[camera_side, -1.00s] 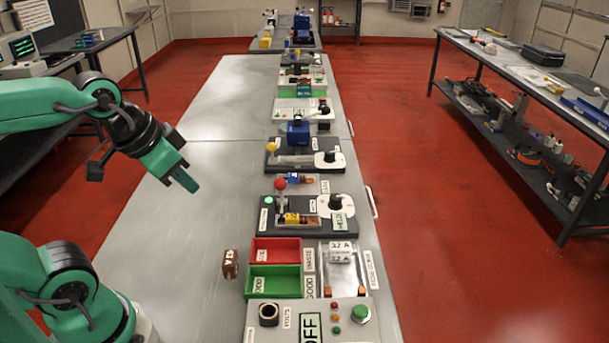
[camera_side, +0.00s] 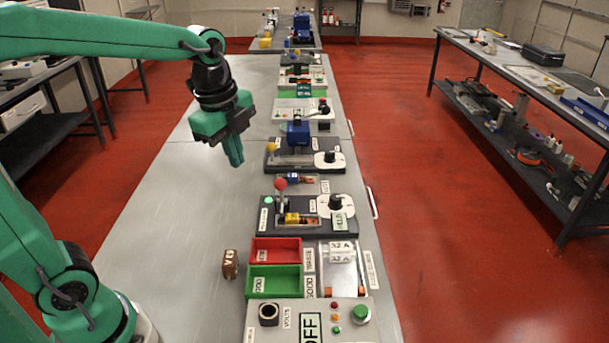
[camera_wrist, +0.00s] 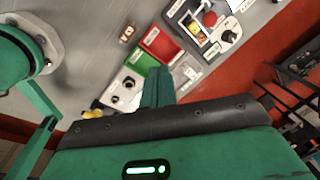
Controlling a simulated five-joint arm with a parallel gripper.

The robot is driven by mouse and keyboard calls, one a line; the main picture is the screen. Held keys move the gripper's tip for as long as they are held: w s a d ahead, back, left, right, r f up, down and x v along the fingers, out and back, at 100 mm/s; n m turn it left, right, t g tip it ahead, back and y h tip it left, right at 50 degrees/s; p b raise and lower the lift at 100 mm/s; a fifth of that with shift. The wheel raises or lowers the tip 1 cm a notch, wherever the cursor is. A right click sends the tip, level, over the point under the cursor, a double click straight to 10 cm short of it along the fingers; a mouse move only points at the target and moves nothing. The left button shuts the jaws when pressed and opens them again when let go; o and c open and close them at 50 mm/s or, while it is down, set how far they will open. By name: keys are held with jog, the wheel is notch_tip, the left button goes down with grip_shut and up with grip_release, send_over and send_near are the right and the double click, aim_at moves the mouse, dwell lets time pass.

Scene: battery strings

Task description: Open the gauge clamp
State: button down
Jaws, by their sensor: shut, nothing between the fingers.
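A dark fixture (camera_side: 265,230) on the bench has a red-ball lever (camera_side: 280,184), a yellow battery in its cradle, a black dial and a sign that seems to read HELD. It looks like the gauge clamp, though its name is not readable. The lever stands upright; its red ball also shows in the wrist view (camera_wrist: 209,19). My gripper (camera_side: 236,161) is shut and empty, pointing down above the bench, behind and left of this fixture in the side view. In the wrist view its fingers (camera_wrist: 158,78) are together, with the fixture beyond them at the upper right.
A second dark fixture with a yellow-ball lever (camera_side: 271,147) stands farther back. The bench's left side is clear.

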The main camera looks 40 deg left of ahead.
jog(key=w+f+m+g, duration=0.3)
jog(key=w+f+m, duration=0.2)
jog(key=w+m, duration=0.4)
jog(key=shift+w+d+f+m, duration=0.15)
jog(key=shift+w+m, duration=0.05)
jog(key=shift+m, duration=1.9)
jog(key=shift+f, duration=0.1)
notch_tip(320, 180, down, 9)
jog(key=w+a, duration=0.2)
